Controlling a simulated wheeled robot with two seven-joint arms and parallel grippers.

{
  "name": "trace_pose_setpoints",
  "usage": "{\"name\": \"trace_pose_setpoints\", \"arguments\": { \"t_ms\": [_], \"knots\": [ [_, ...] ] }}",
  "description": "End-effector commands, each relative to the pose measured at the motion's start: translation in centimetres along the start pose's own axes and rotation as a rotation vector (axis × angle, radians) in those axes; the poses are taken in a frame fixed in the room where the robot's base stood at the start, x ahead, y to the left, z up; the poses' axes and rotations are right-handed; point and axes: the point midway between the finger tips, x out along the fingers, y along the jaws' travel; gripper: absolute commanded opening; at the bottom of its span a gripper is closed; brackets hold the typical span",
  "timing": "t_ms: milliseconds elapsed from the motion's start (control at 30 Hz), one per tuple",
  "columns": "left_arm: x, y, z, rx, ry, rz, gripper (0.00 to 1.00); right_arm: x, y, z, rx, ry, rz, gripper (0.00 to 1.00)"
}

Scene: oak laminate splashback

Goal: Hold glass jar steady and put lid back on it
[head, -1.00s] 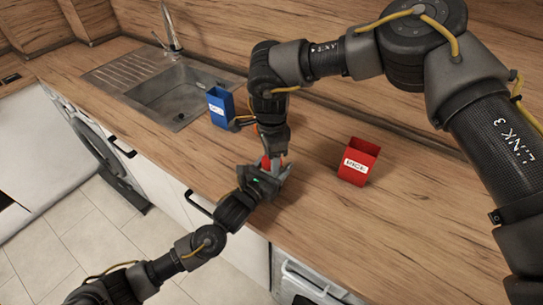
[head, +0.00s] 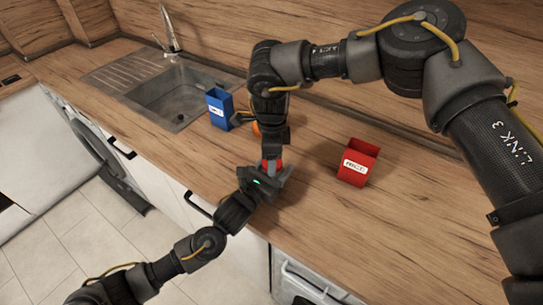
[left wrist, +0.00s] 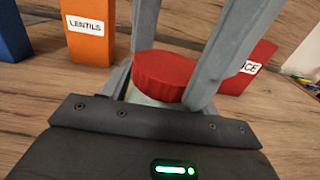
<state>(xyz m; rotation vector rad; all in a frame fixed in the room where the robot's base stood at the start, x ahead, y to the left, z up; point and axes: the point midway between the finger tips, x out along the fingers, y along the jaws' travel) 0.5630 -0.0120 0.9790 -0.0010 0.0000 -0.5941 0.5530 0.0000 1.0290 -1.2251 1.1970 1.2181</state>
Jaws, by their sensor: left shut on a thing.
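The red lid (left wrist: 164,77) sits at the mouth of the glass jar (left wrist: 143,97), level as far as I can see. Only a pale strip of the jar shows below it; I cannot tell whether the lid is fully seated. My left gripper (head: 277,176) is shut on the jar near the counter's front edge, its dark body filling the bottom of the left wrist view. My right gripper (head: 272,152) comes down from above, its grey fingers on opposite sides of the lid and seemingly touching it. In the head view the lid shows as a small red patch between both grippers.
A blue container (head: 219,108) stands by the sink (head: 175,92). An orange container labelled LENTILS (left wrist: 90,28) is behind the jar, mostly hidden in the head view. A red container (head: 357,162) stands to the right.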

Motion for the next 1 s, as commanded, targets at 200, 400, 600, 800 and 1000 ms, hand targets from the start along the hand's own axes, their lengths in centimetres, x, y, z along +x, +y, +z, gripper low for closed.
{"name": "trace_pose_setpoints", "arguments": {
  "t_ms": [200, 400, 600, 800, 1000],
  "knots": [
    [0.1, 0.5, 0.0, 0.002, 0.001, 0.011, 0.00, 0.1, 0.6, 0.3, -0.010, -0.002, 0.015, 0.70],
    [0.1, 0.6, 0.0, 0.002, 0.002, 0.013, 0.00, -0.7, 0.6, 0.4, -0.011, -0.003, 0.014, 0.70],
    [0.1, 0.5, -0.1, 0.002, 0.005, 0.010, 0.00, -3.3, 0.4, 0.3, -0.009, -0.003, 0.009, 0.70],
    [0.1, 0.3, -0.1, 0.002, 0.003, 0.007, 0.00, -4.5, 0.3, 0.2, -0.007, -0.002, 0.009, 0.70],
    [0.0, 0.2, -0.1, 0.001, 0.002, 0.005, 0.00, -4.4, 0.3, 0.2, -0.005, -0.003, 0.008, 0.68]
  ]
}}
